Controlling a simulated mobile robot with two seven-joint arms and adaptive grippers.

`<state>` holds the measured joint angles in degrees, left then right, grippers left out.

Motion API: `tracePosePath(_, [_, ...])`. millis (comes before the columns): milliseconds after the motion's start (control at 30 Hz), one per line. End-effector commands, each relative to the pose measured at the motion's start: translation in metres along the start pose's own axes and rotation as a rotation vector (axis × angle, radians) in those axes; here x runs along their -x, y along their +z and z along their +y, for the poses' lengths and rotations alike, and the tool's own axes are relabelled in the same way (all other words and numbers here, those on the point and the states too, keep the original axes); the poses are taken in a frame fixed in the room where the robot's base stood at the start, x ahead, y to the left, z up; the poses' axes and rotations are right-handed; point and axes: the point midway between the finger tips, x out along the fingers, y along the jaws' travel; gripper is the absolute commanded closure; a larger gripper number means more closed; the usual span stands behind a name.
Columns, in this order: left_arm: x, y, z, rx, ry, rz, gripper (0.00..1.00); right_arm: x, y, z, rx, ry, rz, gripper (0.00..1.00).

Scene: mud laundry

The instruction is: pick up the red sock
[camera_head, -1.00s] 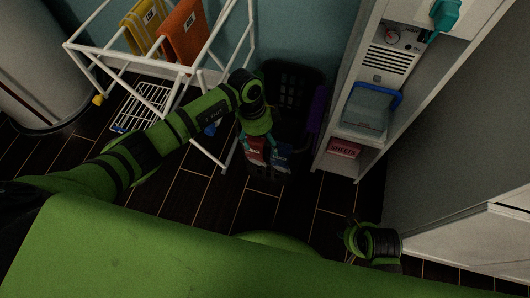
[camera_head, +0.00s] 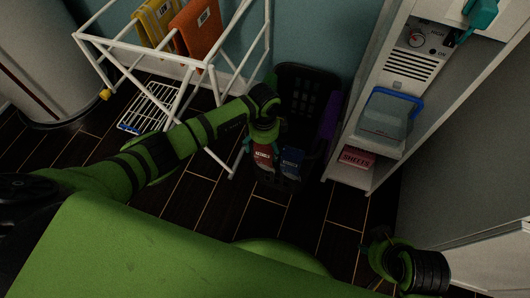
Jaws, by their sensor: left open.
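The red sock (camera_head: 263,159) shows as a red piece with pale lettering at the near side of a dark basket (camera_head: 302,88). My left gripper (camera_head: 263,146) is just above it, open, with its fingertips on either side of the sock's upper part. The gripper hides the sock's top, and I cannot tell whether the fingers touch it. A blue piece with lettering (camera_head: 291,162) is beside the sock on the right. My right gripper (camera_head: 371,249) is low at the right, away from the sock; its jaws are too dark to read.
A white drying rack (camera_head: 150,56) with yellow (camera_head: 157,22) and orange (camera_head: 197,30) cloths stands at the left. A purple thing (camera_head: 330,118) is at the basket's right side. White shelves (camera_head: 352,178) stand close on the right. Dark floor in front is clear.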

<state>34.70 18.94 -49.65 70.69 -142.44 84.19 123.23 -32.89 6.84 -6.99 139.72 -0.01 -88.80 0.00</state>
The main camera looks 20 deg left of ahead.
Motion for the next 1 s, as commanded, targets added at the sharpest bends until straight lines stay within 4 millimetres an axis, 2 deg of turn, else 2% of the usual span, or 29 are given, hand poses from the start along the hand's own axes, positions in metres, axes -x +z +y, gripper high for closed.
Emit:
tracePosePath(167, [0.0, 0.0, 0.0, -0.001, 0.0, 0.0, 0.13, 0.001, 0.0, 0.0, 0.0, 0.0, 0.0, 0.6])
tracePosePath(200, [0.0, 0.0, 0.0, -0.001, 0.0, 0.0, 0.17, 0.001, 0.0, 0.0, 0.0, 0.0, 0.0, 0.6])
tracePosePath(333, [0.0, 0.0, 0.0, -0.001, 0.0, 0.0, 0.68, 0.001, 0.0, 0.0, 0.0, 0.0, 0.0, 0.6])
tracePosePath(867, [0.004, 0.0, 0.001, -0.001, 0.001, 0.0, 0.7, 0.001, -0.001, 0.0, 0.0, 0.0, 0.004, 0.6])
tracePosePath(1000, [0.016, 0.0, 0.0, -0.001, 0.0, 0.0, 0.7, -0.013, -0.001, -0.001, 0.0, -0.002, -0.007, 0.6])
